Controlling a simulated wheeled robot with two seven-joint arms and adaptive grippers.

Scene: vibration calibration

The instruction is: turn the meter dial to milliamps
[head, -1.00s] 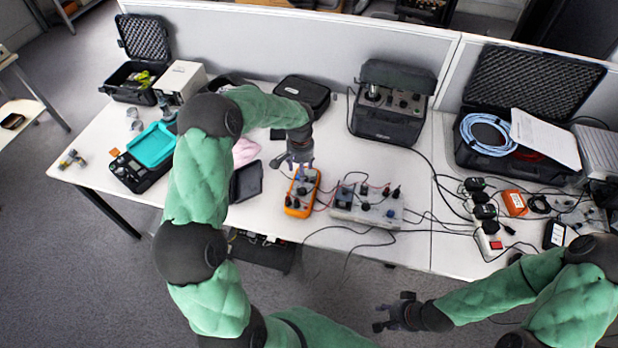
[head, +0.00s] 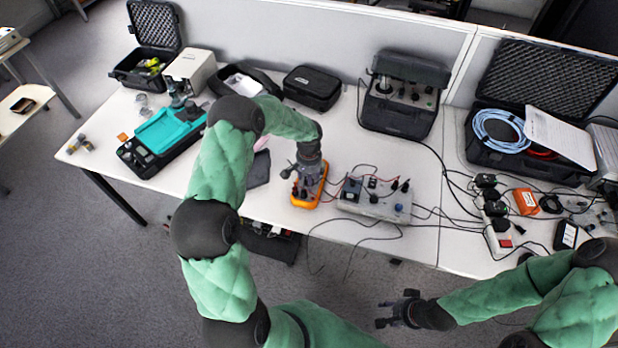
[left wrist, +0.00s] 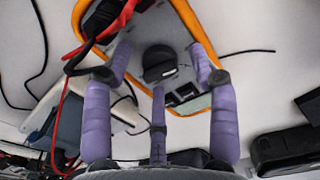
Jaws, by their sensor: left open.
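The orange-rimmed meter (head: 310,196) lies on the table near its front edge, partly hidden by my left gripper (head: 307,178). In the left wrist view, the meter (left wrist: 186,22) has a grey face and a black round dial (left wrist: 160,64). My left gripper's purple fingers (left wrist: 160,75) are open and spread around the dial. Whether any finger touches it I cannot tell. The dial's markings are too small to read. Red and black leads (left wrist: 100,28) plug into the meter beside one finger. My right gripper (head: 382,313) is open and empty, in front of the table.
A grey control box (head: 375,201) with knobs and leads stands just right of the meter. A dark flat pad (head: 258,168) lies to its left. A black instrument case (head: 402,98) stands behind. Loose cables cross the table front and hang over the edge.

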